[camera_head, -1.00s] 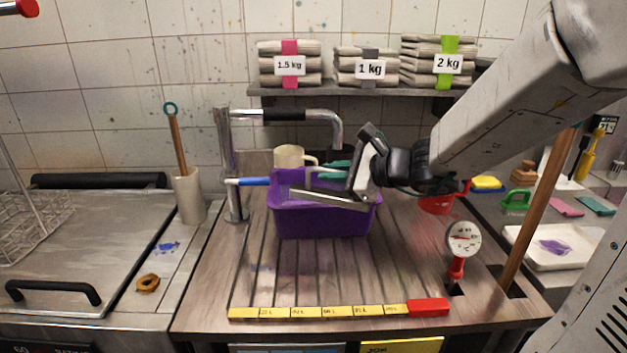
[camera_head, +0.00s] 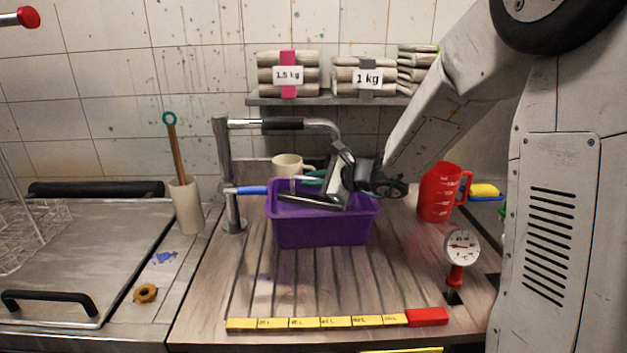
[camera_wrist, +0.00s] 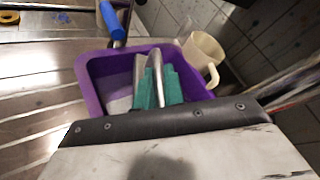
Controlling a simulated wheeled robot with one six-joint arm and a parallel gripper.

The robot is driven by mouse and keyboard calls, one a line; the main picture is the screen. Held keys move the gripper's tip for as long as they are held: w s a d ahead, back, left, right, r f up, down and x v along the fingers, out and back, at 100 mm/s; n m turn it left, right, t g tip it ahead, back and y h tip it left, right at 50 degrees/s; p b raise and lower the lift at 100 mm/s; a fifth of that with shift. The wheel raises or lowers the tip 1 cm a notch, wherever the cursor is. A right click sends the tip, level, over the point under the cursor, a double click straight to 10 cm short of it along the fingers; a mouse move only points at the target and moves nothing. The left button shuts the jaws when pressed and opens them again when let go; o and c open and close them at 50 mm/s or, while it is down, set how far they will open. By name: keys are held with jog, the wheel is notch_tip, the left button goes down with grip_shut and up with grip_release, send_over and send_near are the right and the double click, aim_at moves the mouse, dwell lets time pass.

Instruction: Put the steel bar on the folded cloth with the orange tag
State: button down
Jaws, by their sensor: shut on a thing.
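My gripper (camera_head: 308,190) is over the purple tub (camera_head: 322,228), at the level of its rim. In the wrist view its teal fingertips (camera_wrist: 158,92) are shut on a narrow steel-coloured piece, which looks like the steel bar (camera_wrist: 156,66); its full shape is hard to make out. Folded cloths lie in stacks on the wall shelf: one with a pink tag marked 1.5 kg (camera_head: 288,76), one with a grey tag marked 1 kg (camera_head: 364,77). A third stack (camera_head: 415,70) is partly hidden by my arm. I see no orange tag.
A cream mug (camera_head: 287,163) stands behind the tub, and a tap (camera_head: 231,175) with a blue lever at its left. A red jug (camera_head: 436,195) and a dial gauge (camera_head: 462,247) stand at the right. A yellow strip (camera_head: 305,324) lies along the front. The slatted board between is clear.

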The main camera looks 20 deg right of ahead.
jog(key=shift+f, duration=0.35)
jog(key=shift+f, duration=0.15)
jog(key=c, duration=1.5)
grip_release()
